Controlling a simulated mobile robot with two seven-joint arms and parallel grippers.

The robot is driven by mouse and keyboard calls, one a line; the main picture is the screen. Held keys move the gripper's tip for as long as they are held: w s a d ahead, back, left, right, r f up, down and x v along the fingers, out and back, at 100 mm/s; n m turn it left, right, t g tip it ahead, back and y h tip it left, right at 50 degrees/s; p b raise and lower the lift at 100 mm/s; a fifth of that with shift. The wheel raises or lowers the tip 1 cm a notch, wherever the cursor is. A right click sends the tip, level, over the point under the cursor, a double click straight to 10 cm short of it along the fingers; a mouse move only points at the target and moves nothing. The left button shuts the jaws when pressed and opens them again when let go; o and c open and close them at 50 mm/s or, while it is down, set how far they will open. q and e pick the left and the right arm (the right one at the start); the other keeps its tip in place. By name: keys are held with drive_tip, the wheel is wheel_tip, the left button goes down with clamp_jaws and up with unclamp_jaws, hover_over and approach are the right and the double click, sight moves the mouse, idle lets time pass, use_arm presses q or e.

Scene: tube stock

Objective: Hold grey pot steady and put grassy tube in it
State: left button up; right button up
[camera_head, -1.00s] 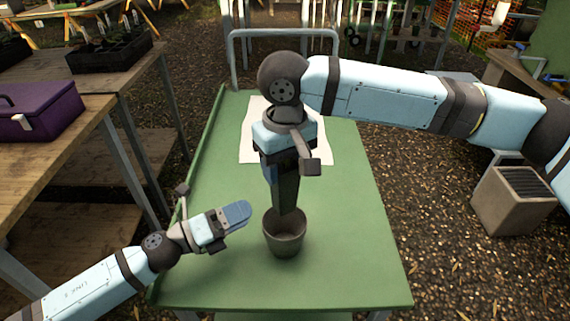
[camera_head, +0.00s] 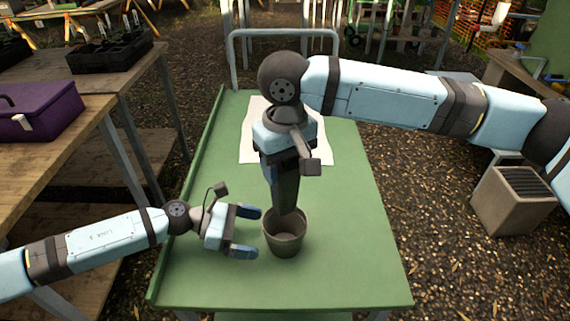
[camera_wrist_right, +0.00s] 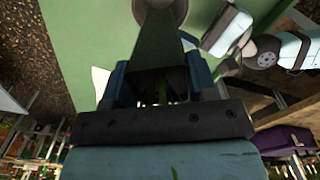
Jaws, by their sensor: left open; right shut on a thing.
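The grey pot (camera_head: 285,247) stands upright on the green table, and its inside looks empty. My right gripper (camera_head: 281,160) is shut on the grassy tube (camera_head: 286,193), a dark, tapering tube pointing down with its narrow end at the pot's mouth. I cannot tell whether that end is inside or just above the rim. In the right wrist view the tube (camera_wrist_right: 160,50) runs from between the fingers toward the pot (camera_wrist_right: 162,8), with a little green at its near end. My left gripper (camera_head: 246,232) is open and empty, its two fingertips just left of the pot.
A white sheet (camera_head: 255,148) lies on the green table (camera_head: 352,225) behind my right gripper. The table's right side and front are clear. A wooden bench with a purple box (camera_head: 40,112) and a black tray (camera_head: 110,55) stands left. A grey bin (camera_head: 515,203) stands right.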

sight(279, 237)
use_arm(q)
drive_tip(key=shift+x, duration=3.45)
drive_tip(key=c, duration=0.5)
drive_tip(key=shift+o, duration=0.2)
